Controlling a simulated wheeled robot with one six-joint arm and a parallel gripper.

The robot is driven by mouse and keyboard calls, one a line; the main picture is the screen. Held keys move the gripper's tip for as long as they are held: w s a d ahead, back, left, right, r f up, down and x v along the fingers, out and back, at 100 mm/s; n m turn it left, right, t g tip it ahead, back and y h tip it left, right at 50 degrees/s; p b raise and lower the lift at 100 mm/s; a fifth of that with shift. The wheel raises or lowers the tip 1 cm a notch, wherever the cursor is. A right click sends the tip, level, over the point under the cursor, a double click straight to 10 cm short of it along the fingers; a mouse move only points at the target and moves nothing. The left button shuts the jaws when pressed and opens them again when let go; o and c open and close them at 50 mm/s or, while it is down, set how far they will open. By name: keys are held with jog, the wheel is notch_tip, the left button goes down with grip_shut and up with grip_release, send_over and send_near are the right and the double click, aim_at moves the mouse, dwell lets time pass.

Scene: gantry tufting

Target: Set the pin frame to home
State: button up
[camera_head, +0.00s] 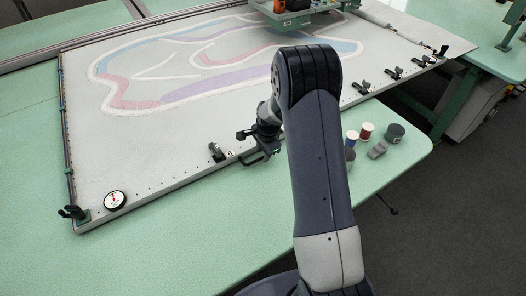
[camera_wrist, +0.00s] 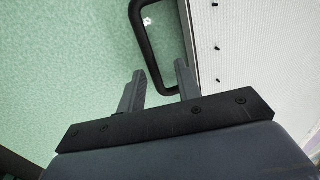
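The pin frame (camera_head: 150,200) is a large rectangular frame holding pale cloth with a tufted pink, purple and blue design. It lies tilted across the green table in the head view. In the wrist view its edge (camera_wrist: 192,40) and pinned cloth are at the right. A black U-shaped handle (camera_wrist: 150,58) projects from that edge. My gripper (camera_wrist: 159,86) is open, with the bend of the handle between its two fingertips; contact cannot be told. In the head view my gripper (camera_head: 252,140) is at the frame's front edge, partly hidden by my arm.
A round dial gauge (camera_head: 115,200) sits at the frame's near left corner. Several clamps (camera_head: 393,73) line the front edge. A green tufting head (camera_head: 285,15) is over the far side.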

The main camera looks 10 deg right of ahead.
notch_tip(320, 180, up, 11)
jog(key=s+b, duration=0.1)
jog(key=shift+s+d+f, duration=0.2)
jog(key=shift+s+d, duration=0.1)
jog(key=shift+s, duration=0.1)
jog(key=shift+f, duration=0.1)
jog(key=f, duration=0.3)
jog(key=w+f, duration=0.1)
jog(key=f, duration=0.3)
jog(key=f+p, duration=0.1)
jog(key=f, duration=0.2)
jog(key=shift+w+a+f, duration=0.15)
jog(key=shift+w+a, duration=0.1)
jog(key=shift+w, duration=0.05)
jog(key=shift+s+d+p, duration=0.2)
jog(key=shift+s+p, duration=0.15)
jog(key=shift+s, duration=0.3)
jog(key=shift+f, duration=0.15)
jog(key=shift+w, duration=0.15)
